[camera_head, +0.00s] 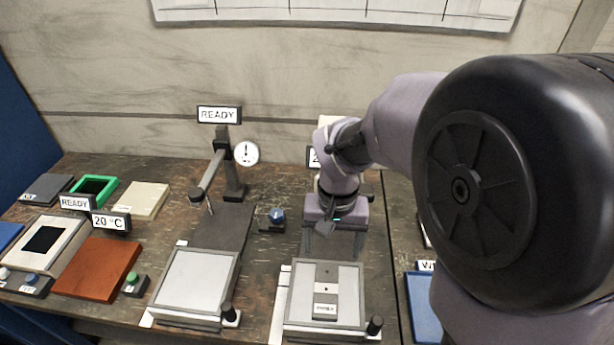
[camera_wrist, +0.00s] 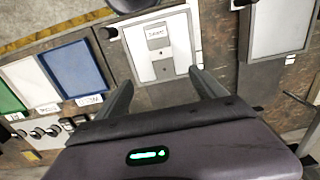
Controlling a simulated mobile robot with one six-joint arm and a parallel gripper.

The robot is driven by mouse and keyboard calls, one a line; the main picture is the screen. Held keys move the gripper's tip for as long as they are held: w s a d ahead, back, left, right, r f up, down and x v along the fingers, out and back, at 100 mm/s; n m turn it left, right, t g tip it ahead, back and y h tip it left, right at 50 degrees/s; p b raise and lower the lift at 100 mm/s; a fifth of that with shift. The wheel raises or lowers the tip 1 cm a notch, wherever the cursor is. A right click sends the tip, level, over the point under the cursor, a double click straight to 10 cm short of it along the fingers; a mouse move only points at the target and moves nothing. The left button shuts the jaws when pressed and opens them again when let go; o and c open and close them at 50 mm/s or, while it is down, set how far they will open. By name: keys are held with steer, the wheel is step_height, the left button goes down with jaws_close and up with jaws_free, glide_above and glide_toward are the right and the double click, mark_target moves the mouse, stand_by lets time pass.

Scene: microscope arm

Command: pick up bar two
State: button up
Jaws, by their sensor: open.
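A grey strip (camera_head: 326,283) lies in the pale framed tray (camera_head: 351,331) at front centre. It has a dark spot at its far end and a small label at its near end; the print is too small to read, so I cannot tell whether it is bar two. The wrist view shows the same strip (camera_wrist: 158,54) in its tray (camera_wrist: 185,38), just ahead of the fingertips. My gripper (camera_head: 334,250) is open and empty, behind the tray and pointing down. In the wrist view its fingers (camera_wrist: 161,78) stand well apart with nothing between them.
Another framed tray (camera_head: 196,280) stands to the left, with a dial gauge stand (camera_head: 232,170) behind it. A blue knob (camera_head: 277,214) sits between stand and gripper. A blue panel (camera_head: 423,309) lies to the right, partly behind my arm. A brown slab (camera_head: 98,268) lies further left.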

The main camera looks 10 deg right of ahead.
steer(key=b, duration=0.5)
glide_above(326, 288)
steer(key=f, duration=1.1)
steer(key=shift+s+f, duration=0.15)
steer(key=shift+s, duration=0.2)
steer(key=f+b, duration=0.1)
steer(key=f, duration=0.2)
steer(key=f+b, duration=0.1)
steer(key=f, duration=0.1)
steer(key=shift+w+f+b, duration=0.3)
steer(key=shift+f+b, duration=0.05)
steer(key=shift+r, duration=0.2)
jaws_close()
